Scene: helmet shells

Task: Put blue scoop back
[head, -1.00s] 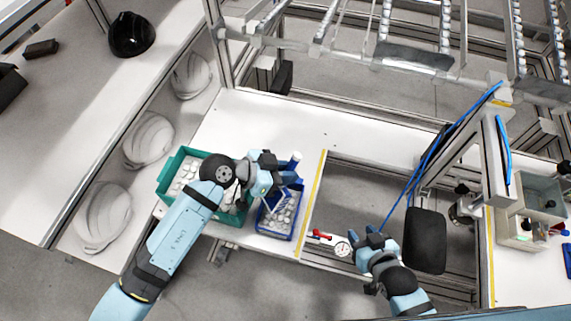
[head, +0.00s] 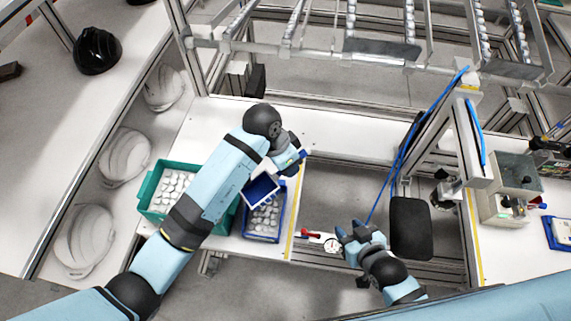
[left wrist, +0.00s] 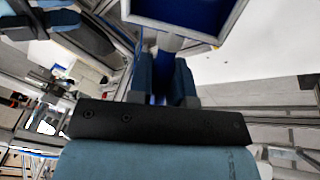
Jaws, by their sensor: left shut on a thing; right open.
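The blue scoop (head: 262,188) is in the head view, with its open tray over the back edge of a blue bin (head: 246,236). My left gripper (head: 294,163) is shut on its handle. In the left wrist view the scoop (left wrist: 183,12) shows at the top with a pale rim, its handle between the fingers of my left gripper (left wrist: 166,78). I see no parts in the visible bit of its tray. My right gripper (head: 362,236) is open and empty beside a round gauge, apart from the scoop.
A green bin (head: 147,189) with white pieces stands left of the blue bin, partly behind my left arm. A gauge with a red handle (head: 312,235) is near my right gripper. A black panel (head: 410,228) hangs at right. The white tabletop (head: 215,125) is clear behind the bins.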

